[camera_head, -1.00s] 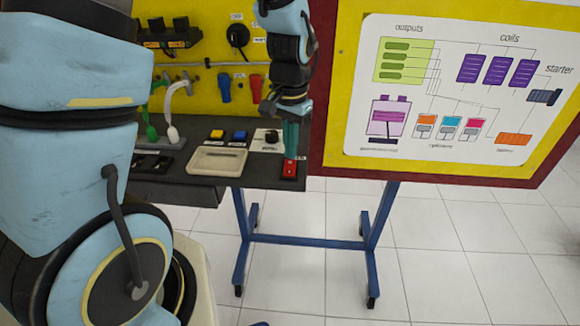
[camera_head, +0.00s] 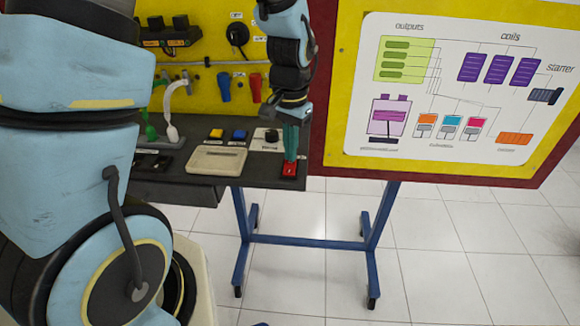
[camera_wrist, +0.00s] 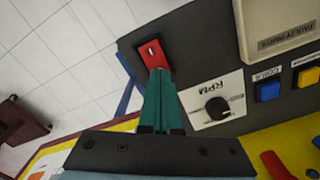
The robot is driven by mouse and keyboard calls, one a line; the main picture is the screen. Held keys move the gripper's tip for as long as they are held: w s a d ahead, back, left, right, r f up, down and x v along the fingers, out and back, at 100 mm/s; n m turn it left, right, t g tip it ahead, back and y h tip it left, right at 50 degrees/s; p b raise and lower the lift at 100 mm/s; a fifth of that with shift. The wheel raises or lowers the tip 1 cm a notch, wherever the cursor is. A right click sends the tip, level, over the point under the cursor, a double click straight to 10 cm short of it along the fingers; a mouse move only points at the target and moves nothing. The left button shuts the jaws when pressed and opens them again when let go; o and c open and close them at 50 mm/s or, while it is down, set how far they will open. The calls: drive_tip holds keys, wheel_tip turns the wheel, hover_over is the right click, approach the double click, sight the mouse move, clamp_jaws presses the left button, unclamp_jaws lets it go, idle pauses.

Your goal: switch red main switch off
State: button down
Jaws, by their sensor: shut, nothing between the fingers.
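The red main switch (camera_head: 289,169) sits at the right front corner of the dark bench top in the head view. In the wrist view the red switch (camera_wrist: 153,54) shows a small white mark on its face. My gripper (camera_head: 290,157) is shut, with nothing between its teal fingers. It points down, and its fingertips are at the switch. In the wrist view the fingertips (camera_wrist: 158,74) meet or overlap the near end of the switch and hide that part. I cannot tell whether they press on it.
A white RPM panel with a black knob (camera_wrist: 217,107) lies close beside the switch. Blue (camera_head: 239,135) and yellow (camera_head: 217,134) buttons and a beige tray (camera_head: 216,160) are farther left. A yellow panel with a diagram board (camera_head: 455,90) stands to the right.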

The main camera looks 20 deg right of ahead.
drive_tip(key=shift+f, duration=0.45)
drive_tip(key=shift+r+p, duration=2.75)
drive_tip(key=shift+r, duration=0.8)
